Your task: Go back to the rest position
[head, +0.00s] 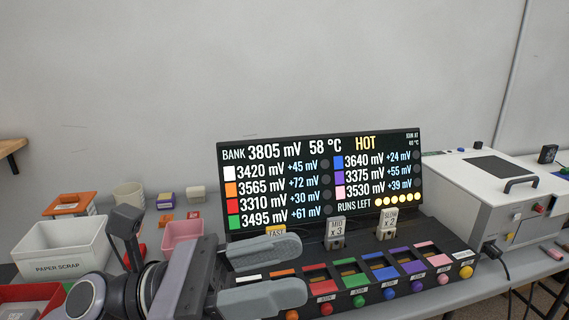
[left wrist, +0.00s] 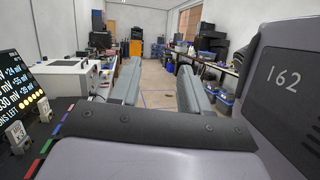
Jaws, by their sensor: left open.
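My left gripper (head: 262,272) reaches in from the lower left of the head view. Its two grey fingers are apart with nothing between them. It is in front of the left part of a black console and hides some of it. In the left wrist view the open fingers (left wrist: 158,90) point out over the room's floor, with no object between them. My right gripper is in neither view.
The black console has coloured slots and knobs, below a display (head: 320,180) reading HOT. A white paper scrap bin (head: 62,252) and a pink bin (head: 183,236) stand left. A white machine (head: 490,190) stands right. The wrist view shows open floor (left wrist: 155,85).

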